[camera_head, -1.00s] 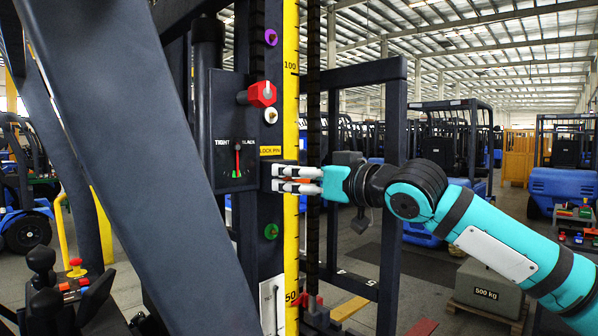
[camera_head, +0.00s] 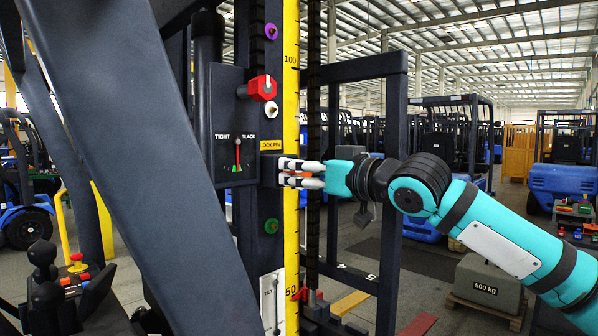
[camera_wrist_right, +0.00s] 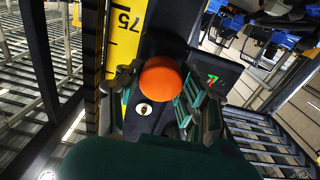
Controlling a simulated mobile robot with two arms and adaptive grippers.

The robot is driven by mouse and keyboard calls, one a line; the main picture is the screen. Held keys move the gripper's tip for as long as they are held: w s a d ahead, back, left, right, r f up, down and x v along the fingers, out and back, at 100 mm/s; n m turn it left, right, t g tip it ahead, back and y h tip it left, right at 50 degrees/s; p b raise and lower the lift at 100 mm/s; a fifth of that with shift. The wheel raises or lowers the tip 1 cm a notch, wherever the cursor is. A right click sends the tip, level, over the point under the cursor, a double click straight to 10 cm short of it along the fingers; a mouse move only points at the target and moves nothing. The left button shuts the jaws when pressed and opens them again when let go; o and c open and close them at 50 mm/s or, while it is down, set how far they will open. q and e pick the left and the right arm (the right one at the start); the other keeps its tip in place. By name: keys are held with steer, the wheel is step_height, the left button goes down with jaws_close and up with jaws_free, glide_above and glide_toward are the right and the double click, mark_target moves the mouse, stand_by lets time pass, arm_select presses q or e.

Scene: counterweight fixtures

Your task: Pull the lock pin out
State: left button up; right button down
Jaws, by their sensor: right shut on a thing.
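The lock pin shows as a round orange knob (camera_wrist_right: 160,78) in the right wrist view, between the fingers. In the head view only a little orange of the lock pin (camera_head: 303,176) shows between the fingers. My right gripper (camera_head: 284,172) is shut on it, coming in from the right in front of the yellow scale. Its fingertips are beside a dark block (camera_head: 269,171) on the mast, just under the yellow "LOCK PIN" label (camera_head: 271,145). The pin's shaft is hidden, so I cannot tell how far it sits in the block. My left gripper is not in view.
A TIGHT/SLACK gauge (camera_head: 236,153) is to the left. A dark upright frame (camera_head: 393,150) stands behind my right wrist.

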steer(key=v, duration=0.4)
steer(key=shift+s+d+f, duration=0.1)
steer(key=shift+s+d, duration=0.15)
steer(key=c, duration=1.1)
jaws_free()
steer(key=shift+o, duration=1.4)
steer(key=shift+s+d, duration=0.15)
steer(key=shift+d, duration=0.1)
steer(key=v, duration=1.2)
